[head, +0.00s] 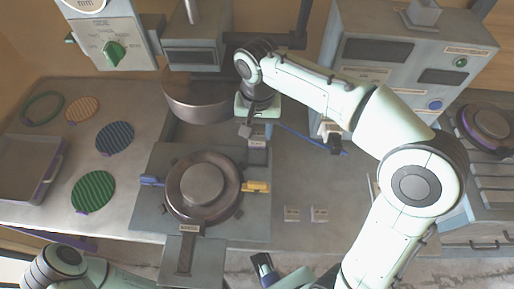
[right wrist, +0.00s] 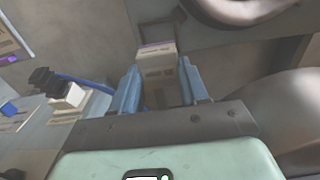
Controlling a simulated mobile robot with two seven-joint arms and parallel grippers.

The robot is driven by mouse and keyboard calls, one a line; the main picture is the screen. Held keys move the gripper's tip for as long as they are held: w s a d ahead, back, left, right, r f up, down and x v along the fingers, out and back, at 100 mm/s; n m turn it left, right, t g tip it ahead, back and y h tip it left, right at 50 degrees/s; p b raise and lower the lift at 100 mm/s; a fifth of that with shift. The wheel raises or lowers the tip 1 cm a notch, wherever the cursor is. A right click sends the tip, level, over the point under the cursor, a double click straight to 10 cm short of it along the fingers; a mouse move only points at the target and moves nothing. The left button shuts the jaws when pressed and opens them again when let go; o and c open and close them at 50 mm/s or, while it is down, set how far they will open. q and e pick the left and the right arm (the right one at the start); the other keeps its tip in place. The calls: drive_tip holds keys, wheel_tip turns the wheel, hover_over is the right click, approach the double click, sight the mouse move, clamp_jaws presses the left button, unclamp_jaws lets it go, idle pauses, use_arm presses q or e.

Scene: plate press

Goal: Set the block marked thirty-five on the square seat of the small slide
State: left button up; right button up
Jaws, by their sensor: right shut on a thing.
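My right gripper (head: 257,122) reaches over the bench behind the round press plate. The block's marking is too small to read. Just beyond it is a pale labelled piece with a purplish top edge (right wrist: 155,48); I cannot tell whether the two touch. Below the gripper in the head view, a small grey labelled piece (head: 257,143) shows partly. I cannot surely make out the small slide or its square seat. My left gripper (head: 264,268) shows partly at the bottom edge; its opening is unclear.
Two small pale blocks (head: 305,214) lie on the bench right of the round press plate (head: 203,190). Ridged discs (head: 93,191) lie left.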

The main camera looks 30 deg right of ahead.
sight(257, 133)
wheel_tip(257, 133, down, 8)
drive_tip(key=shift+r+b, duration=0.1)
drive_tip(key=shift+b, duration=0.5)
drive_tip(key=shift+f, duration=0.25)
drive_tip(key=o, duration=1.2)
drive_tip(key=shift+c, duration=0.2)
drive_tip(key=shift+r, duration=0.1)
wheel_tip(257, 133, up, 12)
drive_tip(key=shift+r+p, duration=0.15)
drive_tip(key=shift+p, duration=1.1)
